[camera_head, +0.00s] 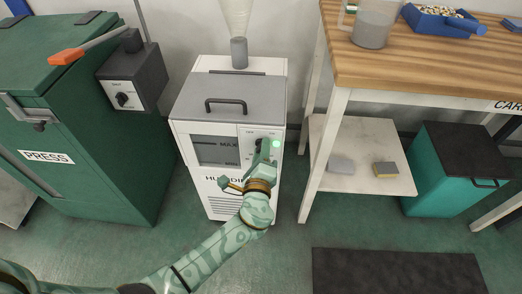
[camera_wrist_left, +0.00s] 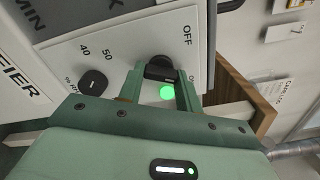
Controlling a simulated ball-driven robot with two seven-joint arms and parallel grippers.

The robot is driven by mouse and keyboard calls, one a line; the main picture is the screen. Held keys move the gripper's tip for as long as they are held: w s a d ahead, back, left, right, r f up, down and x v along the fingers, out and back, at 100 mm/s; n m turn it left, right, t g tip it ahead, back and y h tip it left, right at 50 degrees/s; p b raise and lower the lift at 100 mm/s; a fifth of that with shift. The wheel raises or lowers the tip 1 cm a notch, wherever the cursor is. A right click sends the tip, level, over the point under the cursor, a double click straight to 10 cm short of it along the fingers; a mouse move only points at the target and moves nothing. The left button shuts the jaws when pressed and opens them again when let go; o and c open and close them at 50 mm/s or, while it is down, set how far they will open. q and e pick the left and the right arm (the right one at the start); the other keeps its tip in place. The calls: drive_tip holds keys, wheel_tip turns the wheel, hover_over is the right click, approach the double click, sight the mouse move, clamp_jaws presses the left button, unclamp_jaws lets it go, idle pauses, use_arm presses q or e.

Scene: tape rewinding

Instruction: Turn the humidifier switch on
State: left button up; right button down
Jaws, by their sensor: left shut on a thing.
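The humidifier (camera_head: 228,95) is a white cabinet with a grey lid. Its black switch knob (camera_wrist_left: 158,66) sits on the white panel near an OFF label; a second label is partly hidden by a finger. My left gripper (camera_head: 264,152) reaches the upper right of the front. In the left wrist view my left gripper (camera_wrist_left: 160,76) is shut on the knob, one finger on each side. A green lamp (camera_wrist_left: 167,92) glows beside the knob; it also shows in the head view (camera_head: 276,144). My right gripper is not in view.
A second black knob (camera_wrist_left: 93,83) with numbers sits beside the switch. A pale plume (camera_head: 237,14) rises above the grey nozzle (camera_head: 239,53). A green press (camera_head: 70,120) stands left, a wooden-topped table (camera_head: 420,65) right. A dark mat (camera_head: 395,271) lies on the floor.

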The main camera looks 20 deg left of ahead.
use_arm(q)
drive_tip(key=shift+f+m, duration=0.1)
drive_tip(key=shift+m, duration=0.4)
drive_tip(key=o, duration=1)
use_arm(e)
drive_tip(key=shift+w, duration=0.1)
use_arm(q)
drive_tip(key=p+v, duration=0.3)
drive_tip(key=v, duration=1.3)
drive_tip(key=shift+s+d, duration=0.1)
drive_tip(key=shift+s, duration=0.1)
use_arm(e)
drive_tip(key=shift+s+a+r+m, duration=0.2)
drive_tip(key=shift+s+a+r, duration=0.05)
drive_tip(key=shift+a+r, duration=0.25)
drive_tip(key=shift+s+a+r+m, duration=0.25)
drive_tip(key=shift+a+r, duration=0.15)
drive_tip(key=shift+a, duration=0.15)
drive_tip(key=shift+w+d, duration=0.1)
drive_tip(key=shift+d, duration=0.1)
